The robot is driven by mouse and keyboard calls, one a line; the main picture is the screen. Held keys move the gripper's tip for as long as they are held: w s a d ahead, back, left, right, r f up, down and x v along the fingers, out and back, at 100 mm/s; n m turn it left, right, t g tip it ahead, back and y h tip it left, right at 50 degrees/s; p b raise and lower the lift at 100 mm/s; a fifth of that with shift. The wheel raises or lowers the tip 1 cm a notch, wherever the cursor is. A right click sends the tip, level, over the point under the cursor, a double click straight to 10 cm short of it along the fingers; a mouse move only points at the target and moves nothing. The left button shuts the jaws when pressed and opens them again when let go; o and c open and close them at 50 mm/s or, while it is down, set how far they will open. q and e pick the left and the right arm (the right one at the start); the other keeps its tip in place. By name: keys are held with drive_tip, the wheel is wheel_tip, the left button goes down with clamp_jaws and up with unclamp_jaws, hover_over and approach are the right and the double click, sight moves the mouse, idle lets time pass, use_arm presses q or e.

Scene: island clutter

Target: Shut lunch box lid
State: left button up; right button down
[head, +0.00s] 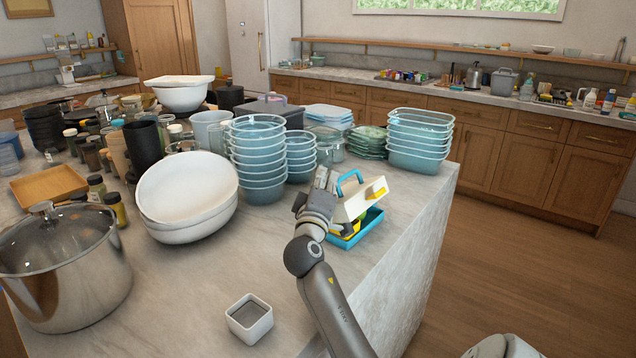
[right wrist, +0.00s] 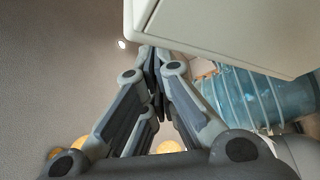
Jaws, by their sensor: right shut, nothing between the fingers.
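The lunch box stands near the right edge of the island, with a blue base (head: 358,236) and a cream lid (head: 362,199) with a blue handle. The lid is open, raised at a tilt over the base, and some yellow shows between them. My right gripper (head: 322,178) is shut and empty at the left side of the lid. In the right wrist view its closed fingertips (right wrist: 155,62) are just below the edge of the cream lid (right wrist: 225,28). I cannot tell whether they touch it. My arm hides part of the box's left side. My left gripper is not in view.
Stacked blue containers (head: 258,160) stand behind and left of the gripper, and more containers (head: 418,140) stand behind the box. A large white bowl (head: 187,188) is to the left. A small square white pot (head: 249,318) stands near the front. The counter between has free room.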

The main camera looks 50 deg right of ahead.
sight(339, 201)
drive_tip(key=shift+s+f+b, duration=0.35)
drive_tip(key=shift+s+f, duration=0.1)
drive_tip(key=shift+s, duration=0.3)
drive_tip(key=shift+s+d+f+b, duration=0.1)
drive_tip(key=shift+s+f+b, duration=0.15)
drive_tip(key=shift+s+f, duration=0.3)
drive_tip(key=shift+s+d+f+b, duration=0.1)
drive_tip(key=shift+s+f+b, duration=0.15)
drive_tip(key=shift+s, duration=0.35)
drive_tip(key=shift+f, duration=0.1)
drive_tip(key=shift+a, duration=0.15)
drive_tip(key=shift+s+a+f, duration=0.15)
drive_tip(key=shift+s+a, duration=0.05)
drive_tip(key=shift+a, duration=0.1)
drive_tip(key=v, duration=1.1)
drive_tip(key=shift+a, duration=0.1)
